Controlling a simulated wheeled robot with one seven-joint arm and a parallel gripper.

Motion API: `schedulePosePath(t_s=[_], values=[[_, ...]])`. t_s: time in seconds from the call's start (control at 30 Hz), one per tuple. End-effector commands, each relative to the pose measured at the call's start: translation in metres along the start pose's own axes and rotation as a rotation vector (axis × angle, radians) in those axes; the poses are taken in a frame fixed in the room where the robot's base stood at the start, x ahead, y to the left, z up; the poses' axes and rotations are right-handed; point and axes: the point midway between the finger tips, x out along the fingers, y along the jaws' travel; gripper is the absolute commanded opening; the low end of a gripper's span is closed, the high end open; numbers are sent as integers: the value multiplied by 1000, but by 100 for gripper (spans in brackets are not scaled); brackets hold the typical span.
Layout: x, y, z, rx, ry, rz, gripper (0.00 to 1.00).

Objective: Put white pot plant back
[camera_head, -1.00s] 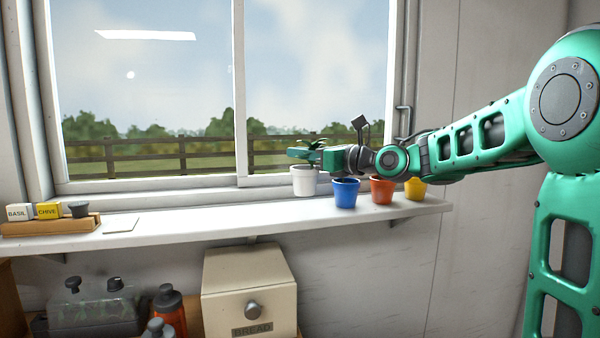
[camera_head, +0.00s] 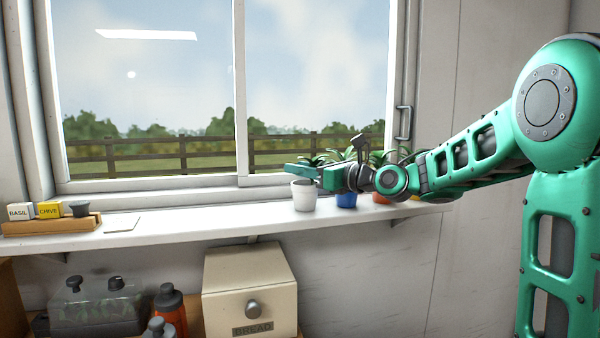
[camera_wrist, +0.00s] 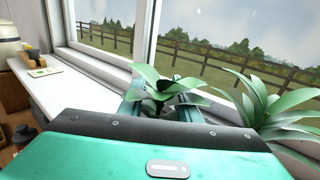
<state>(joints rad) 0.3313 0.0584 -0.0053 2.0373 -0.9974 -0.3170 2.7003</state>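The white pot plant (camera_head: 304,198) is at the left end of the pot row, upright at the windowsill. Its green leaves rise behind and above my gripper (camera_head: 303,171), which is level with the plant just above the pot rim. In the wrist view, its leaves (camera_wrist: 160,80) stand between the two fingers of my gripper (camera_wrist: 160,104). The fingers appear closed around the plant's base, though leaves partly hide the contact. The pot itself is hidden in the wrist view.
A blue pot (camera_head: 346,201) stands close to the right, with an orange pot (camera_head: 381,198) beyond it, partly behind my arm. The windowsill (camera_head: 215,222) is clear to the left, up to a white card (camera_head: 121,224) and a wooden spice rack (camera_head: 50,227). The window is behind.

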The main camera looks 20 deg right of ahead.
Motion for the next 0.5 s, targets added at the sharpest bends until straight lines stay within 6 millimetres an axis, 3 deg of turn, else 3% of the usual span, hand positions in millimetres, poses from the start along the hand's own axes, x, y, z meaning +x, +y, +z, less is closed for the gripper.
schedulePosePath(t_s=[0.27, 0.5], values=[[-15, -3, 2, -1, 1, -5, 30], [-60, -2, 1, 1, 0, -6, 30]])
